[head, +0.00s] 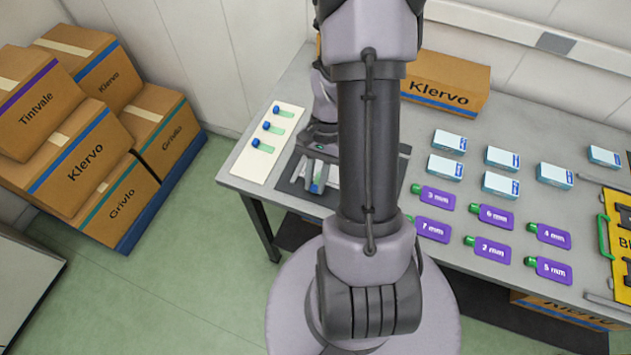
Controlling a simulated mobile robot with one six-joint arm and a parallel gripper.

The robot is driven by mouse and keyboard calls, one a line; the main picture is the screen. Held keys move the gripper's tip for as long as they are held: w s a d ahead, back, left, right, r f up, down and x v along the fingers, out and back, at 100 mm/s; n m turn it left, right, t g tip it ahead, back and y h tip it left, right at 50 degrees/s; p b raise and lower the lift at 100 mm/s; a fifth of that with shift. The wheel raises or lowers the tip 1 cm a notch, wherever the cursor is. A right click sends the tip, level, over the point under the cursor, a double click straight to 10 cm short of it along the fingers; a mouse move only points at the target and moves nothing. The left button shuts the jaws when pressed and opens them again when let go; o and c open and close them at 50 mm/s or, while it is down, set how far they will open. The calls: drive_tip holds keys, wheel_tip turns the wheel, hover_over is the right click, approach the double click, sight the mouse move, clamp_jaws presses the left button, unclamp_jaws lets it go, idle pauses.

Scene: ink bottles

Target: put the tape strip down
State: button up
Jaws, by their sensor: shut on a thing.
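My gripper (318,178) is low over a dark mat (298,190) on the grey table, just left of my arm. A white board (247,160) to the left bears several similar green pieces with blue ends, such as the middle one (273,127).
Purple tagged pieces (433,197) with green ends and white-blue boxes (445,167) fill the table's right side. A Klervo carton (446,82) stands at the back. A yellow-black panel (618,230) is at the far right. Stacked cartons (90,150) stand on the floor at left.

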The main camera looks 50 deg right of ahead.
drive_tip(key=o, duration=0.8)
drive_tip(key=shift+f, duration=0.1)
drive_tip(key=shift+o, duration=0.2)
